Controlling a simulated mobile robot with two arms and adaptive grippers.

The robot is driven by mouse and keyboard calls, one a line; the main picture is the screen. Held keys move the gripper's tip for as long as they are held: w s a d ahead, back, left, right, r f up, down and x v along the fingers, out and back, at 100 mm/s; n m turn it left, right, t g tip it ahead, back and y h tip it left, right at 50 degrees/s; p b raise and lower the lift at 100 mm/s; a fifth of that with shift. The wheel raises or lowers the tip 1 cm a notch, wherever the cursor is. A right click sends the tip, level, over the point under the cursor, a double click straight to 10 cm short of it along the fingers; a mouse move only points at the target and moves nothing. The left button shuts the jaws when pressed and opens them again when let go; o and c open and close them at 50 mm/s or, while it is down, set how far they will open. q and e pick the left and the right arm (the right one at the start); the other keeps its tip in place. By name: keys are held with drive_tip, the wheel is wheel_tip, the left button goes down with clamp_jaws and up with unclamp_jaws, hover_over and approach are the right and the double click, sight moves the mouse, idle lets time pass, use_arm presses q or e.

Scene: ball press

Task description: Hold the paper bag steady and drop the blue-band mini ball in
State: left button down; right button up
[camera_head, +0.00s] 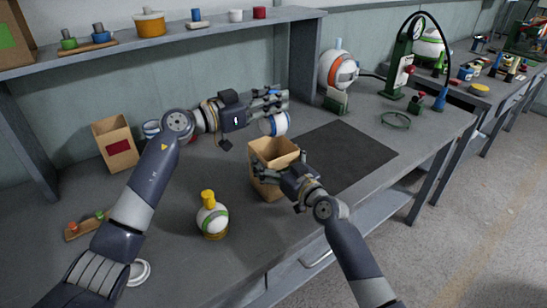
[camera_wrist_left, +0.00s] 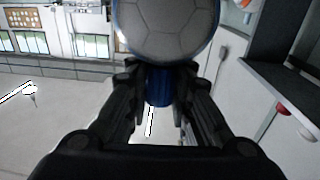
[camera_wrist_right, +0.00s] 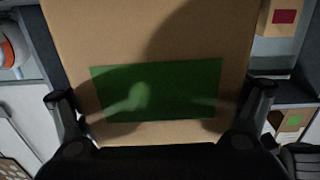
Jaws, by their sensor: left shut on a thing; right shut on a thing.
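The blue-band mini ball (camera_head: 273,124) is white with a blue band. My left gripper (camera_head: 272,98) is shut on it and holds it just above and behind the open paper bag (camera_head: 268,185). In the left wrist view the ball (camera_wrist_left: 167,28) sits past the fingertips, with its blue part (camera_wrist_left: 159,88) between the fingers. The brown bag stands upright on the bench, open at the top. My right gripper (camera_head: 282,172) is shut on the bag, one finger at each side. The right wrist view shows the bag's green label (camera_wrist_right: 157,90). The inside bottom of the bag is hidden.
A second bag with a red label (camera_head: 116,143) stands at the back left. A dark mat (camera_head: 345,155) lies right of the bag. A green press (camera_head: 399,60) stands at the back right. A shelf (camera_head: 180,40) runs above.

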sight(273, 120)
use_arm(q)
drive_tip(key=shift+f, duration=2.8)
drive_tip(key=c, duration=1.3)
unclamp_jaws()
drive_tip(key=shift+c, duration=0.2)
drive_tip(key=shift+a, duration=0.1)
drive_tip(key=v, duration=1.2)
drive_tip(key=shift+w+f, duration=0.1)
